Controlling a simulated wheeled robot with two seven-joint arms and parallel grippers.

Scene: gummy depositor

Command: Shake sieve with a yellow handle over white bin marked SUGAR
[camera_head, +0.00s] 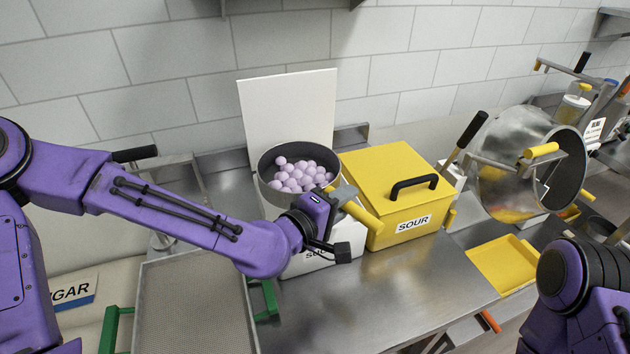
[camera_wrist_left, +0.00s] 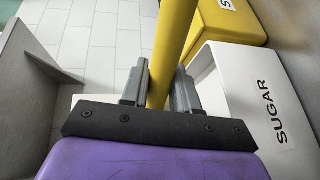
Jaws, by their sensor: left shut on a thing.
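The sieve (camera_head: 268,192) is a round metal pan holding several pale lilac balls (camera_head: 298,175). It is above the white bin (camera_head: 345,238), whose SUGAR label is partly covered by my arm in the head view. The bin and its full label show at the right of the left wrist view (camera_wrist_left: 240,75). My left gripper (camera_head: 338,198) is shut on the sieve's yellow handle (camera_head: 363,215). The handle stands between both fingers in the left wrist view (camera_wrist_left: 172,45). The sieve looks roughly level. My right gripper is out of view; only part of that arm shows.
A yellow SOUR bin (camera_head: 385,215) stands right beside the white bin. A white panel (camera_head: 290,110) stands upright behind the sieve. A mesh tray with green handles (camera_head: 195,300) is at front left. A tilted metal drum (camera_head: 510,175) and yellow tray (camera_head: 502,265) are at right.

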